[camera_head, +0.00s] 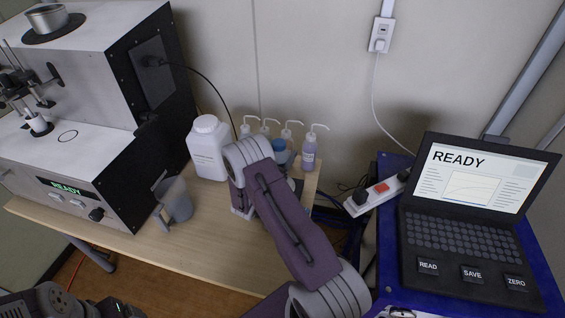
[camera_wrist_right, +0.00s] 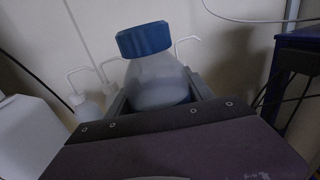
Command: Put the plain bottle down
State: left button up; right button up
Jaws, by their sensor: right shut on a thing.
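The plain bottle (camera_wrist_right: 158,82), clear with a blue screw cap (camera_wrist_right: 145,40), stands upright between the fingers of my right gripper (camera_wrist_right: 160,101) in the right wrist view. The gripper is shut on its body. In the head view the blue cap and part of the bottle (camera_head: 285,158) show just past my right wrist, at the right back of the wooden table (camera_head: 135,237). My right arm hides the bottle's lower part, so I cannot tell whether it touches the table. My left gripper's fingers are not in view; only dark arm parts show at bottom left.
Several wash bottles (camera_head: 310,150) with bent spouts stand close behind the bottle. A large white container (camera_head: 207,148) stands to its left, with a grey jug (camera_head: 176,200) nearer. The analyser (camera_head: 75,190) fills the left. A laptop (camera_head: 465,240) and power strip (camera_head: 382,190) lie right.

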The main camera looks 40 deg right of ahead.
notch_tip(320, 180, down, 4)
jog(key=shift+r, duration=0.1)
jog(key=o, duration=1.5)
jog(key=shift+f, duration=0.2)
jog(key=shift+o, duration=0.2)
